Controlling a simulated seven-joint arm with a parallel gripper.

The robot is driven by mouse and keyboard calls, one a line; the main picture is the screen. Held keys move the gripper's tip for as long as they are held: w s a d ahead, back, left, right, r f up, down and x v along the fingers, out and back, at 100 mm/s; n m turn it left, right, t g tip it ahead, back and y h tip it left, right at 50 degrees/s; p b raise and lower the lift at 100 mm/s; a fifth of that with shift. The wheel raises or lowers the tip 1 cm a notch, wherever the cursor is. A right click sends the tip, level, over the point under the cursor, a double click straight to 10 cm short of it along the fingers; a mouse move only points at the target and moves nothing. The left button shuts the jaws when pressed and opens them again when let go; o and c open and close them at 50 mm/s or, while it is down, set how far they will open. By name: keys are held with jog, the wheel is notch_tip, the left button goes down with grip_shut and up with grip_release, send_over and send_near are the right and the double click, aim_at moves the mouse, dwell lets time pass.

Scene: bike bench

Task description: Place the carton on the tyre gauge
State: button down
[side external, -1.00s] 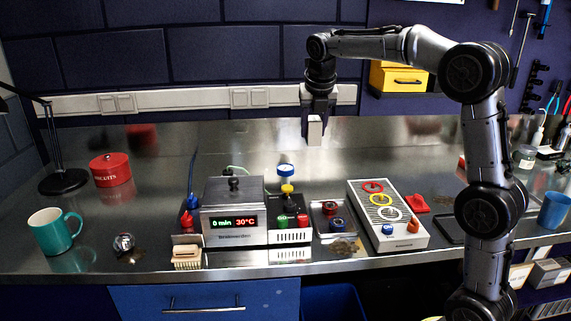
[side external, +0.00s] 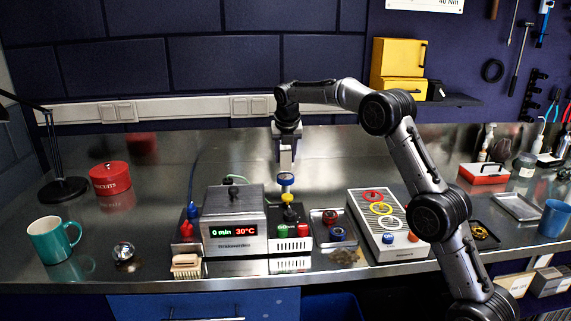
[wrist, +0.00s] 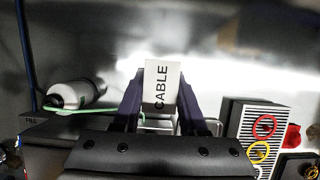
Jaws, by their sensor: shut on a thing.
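The carton (side external: 286,160) is a small pale box held upright over the bench. In the wrist view the carton (wrist: 161,88) shows a white face lettered CABLE. My gripper (side external: 287,145) is shut on it, with a dark finger on each side in the wrist view. In the side view the carton hangs above or behind a blue-topped yellow knob (side external: 286,181); I cannot tell the exact gap. I cannot make out for certain which thing is the tyre gauge. A round, shiny, dial-like piece (side external: 124,252) lies at the front left, beside the teal mug.
A grey box with a red display (side external: 235,232) stands in the middle. A panel with coloured rings (side external: 384,222) is to its right. A teal mug (side external: 52,240) and red tin (side external: 109,178) stand at the left. The back of the steel bench (side external: 235,155) is largely clear.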

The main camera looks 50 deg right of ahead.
jog(key=shift+s+f, duration=0.1)
jog(key=shift+f, duration=1.15)
jog(key=shift+f, duration=0.1)
jog(key=shift+c, duration=2.2)
grip_release()
jog(key=v, duration=1.2)
jog(key=shift+r, duration=0.2)
jog(key=s+a+r+m+t+y, duration=0.1)
jog(key=s+a+r+m, duration=0.1)
jog(key=s+a+m, duration=0.55)
jog(key=s+a+r+m, duration=0.25)
jog(key=s+m, duration=0.25)
jog(key=s, duration=0.5)
jog(key=s+a+f+m, duration=0.2)
jog(key=s+f+m, duration=0.1)
jog(key=s, duration=0.4)
jog(key=s+a+f+m+t+y, duration=0.1)
jog(key=s+a+f+m, duration=0.1)
jog(key=s+f+m, duration=0.2)
jog(key=s+a+f+m+y, duration=0.1)
jog(key=s+a+f+m, duration=0.2)
jog(key=s+m, duration=0.4)
jog(key=s+f, duration=0.1)
jog(key=s, duration=0.1)
jog(key=shift+s, duration=0.35)
